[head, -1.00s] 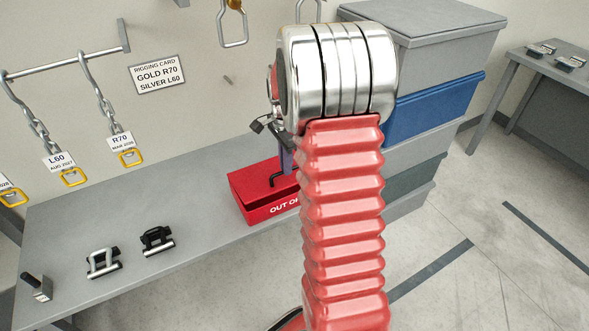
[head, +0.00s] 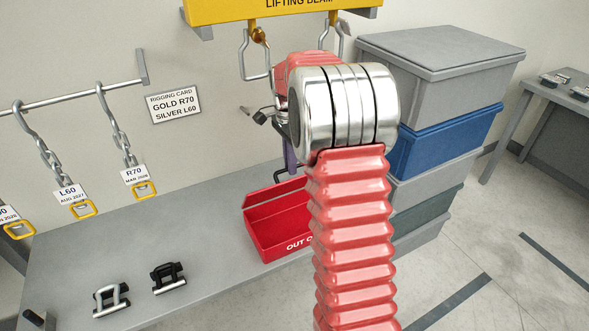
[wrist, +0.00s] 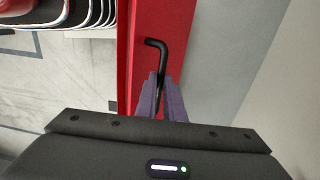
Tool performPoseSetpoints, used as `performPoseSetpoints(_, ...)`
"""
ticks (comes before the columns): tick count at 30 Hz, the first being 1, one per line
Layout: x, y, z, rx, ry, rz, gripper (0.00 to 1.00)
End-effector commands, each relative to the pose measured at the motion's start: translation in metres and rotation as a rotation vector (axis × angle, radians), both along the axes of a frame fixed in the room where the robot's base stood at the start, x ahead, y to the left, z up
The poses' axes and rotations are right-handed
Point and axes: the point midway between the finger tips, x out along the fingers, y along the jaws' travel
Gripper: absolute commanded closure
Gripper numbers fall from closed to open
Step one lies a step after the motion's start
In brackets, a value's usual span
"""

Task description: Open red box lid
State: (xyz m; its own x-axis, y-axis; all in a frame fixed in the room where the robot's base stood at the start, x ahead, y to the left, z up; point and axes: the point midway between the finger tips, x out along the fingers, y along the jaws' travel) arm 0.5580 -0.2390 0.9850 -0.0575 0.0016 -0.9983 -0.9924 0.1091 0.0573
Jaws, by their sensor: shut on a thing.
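The red box (head: 270,241) sits on the grey bench in the head view, with white lettering on its front, partly hidden by my arm. Its interior shows, and its lid (head: 272,204) appears tilted up at the back. A black bent handle (head: 281,174) stands at the lid's upper edge; it also shows in the wrist view (wrist: 157,46) against the red surface. My gripper (head: 291,163) has purple fingers, shut on the handle. In the wrist view the fingertips (wrist: 160,80) close around the handle's lower part.
Stacked grey and blue bins (head: 440,130) stand right of the arm. A yellow lifting beam (head: 285,8) with hanging hooks is above. Chains with tags (head: 120,150) hang at left. Black and silver shackles (head: 168,278) lie on the bench (head: 200,220).

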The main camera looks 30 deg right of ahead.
Motion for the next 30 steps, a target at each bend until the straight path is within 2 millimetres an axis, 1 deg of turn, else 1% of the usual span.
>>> performPoseSetpoints(1,0.001,0.004,-0.005,0.009,0.006,0.002,1.0)
performPoseSetpoints(18,-0.001,0.0,-0.004,0.014,0.012,-0.007,1.0)
performPoseSetpoints(19,-0.001,0.0,-0.004,0.014,0.012,-0.007,0.9)
performPoseSetpoints(24,-0.002,-0.003,-0.002,0.011,0.009,-0.011,0.78)
performPoseSetpoints(27,-0.003,-0.005,-0.001,0.009,0.008,-0.013,0.72)
performPoseSetpoints(30,-0.003,-0.006,-0.001,0.008,0.006,-0.014,0.72)
